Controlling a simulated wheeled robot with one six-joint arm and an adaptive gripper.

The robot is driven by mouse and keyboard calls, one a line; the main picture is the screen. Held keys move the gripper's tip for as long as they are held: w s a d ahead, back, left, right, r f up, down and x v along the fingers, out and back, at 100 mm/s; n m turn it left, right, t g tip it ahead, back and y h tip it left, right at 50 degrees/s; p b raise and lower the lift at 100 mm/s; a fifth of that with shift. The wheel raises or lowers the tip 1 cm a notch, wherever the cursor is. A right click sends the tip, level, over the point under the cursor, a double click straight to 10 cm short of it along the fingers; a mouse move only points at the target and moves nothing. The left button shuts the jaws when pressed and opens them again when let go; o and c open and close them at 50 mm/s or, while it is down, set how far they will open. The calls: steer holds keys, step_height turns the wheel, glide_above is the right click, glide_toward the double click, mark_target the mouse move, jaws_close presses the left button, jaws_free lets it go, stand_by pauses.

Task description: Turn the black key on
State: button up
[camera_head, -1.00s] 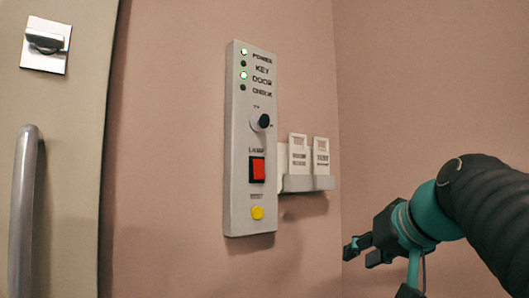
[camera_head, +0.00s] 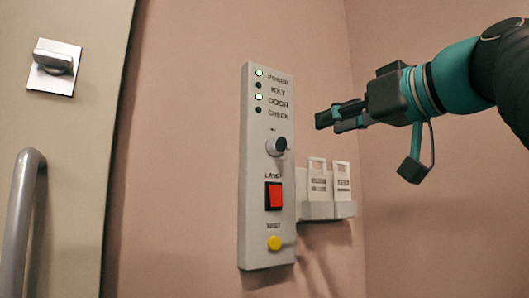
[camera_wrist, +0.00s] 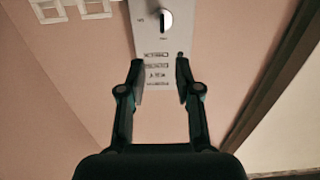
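The black key (camera_head: 281,145) sits in a round lock on the grey wall panel (camera_head: 257,222). It sticks out from the panel, below the row of lights. In the wrist view the key (camera_wrist: 166,21) appears upside down near the top edge, beyond the fingertips. My gripper (camera_head: 330,119) is to the right of the panel and slightly higher than the key, apart from it. In the wrist view my gripper (camera_wrist: 159,68) is open and empty, its fingers spread on either side of the panel's labelled end. The POWER and DOOR lights glow; KEY and CHECK are dark.
Below the key are a red lamp switch (camera_head: 273,196) and a yellow test button (camera_head: 274,243). A grey holder (camera_head: 318,211) with white tags stands right of the panel. A door with a handle (camera_head: 21,215) and latch plate (camera_head: 54,67) is at the left.

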mark_target(285, 137)
steer(key=p+x, duration=0.2)
steer(key=x, duration=1)
steer(key=shift+w+a, duration=0.2)
steer(key=shift+a, duration=0.2)
steer(key=shift+c, duration=0.2)
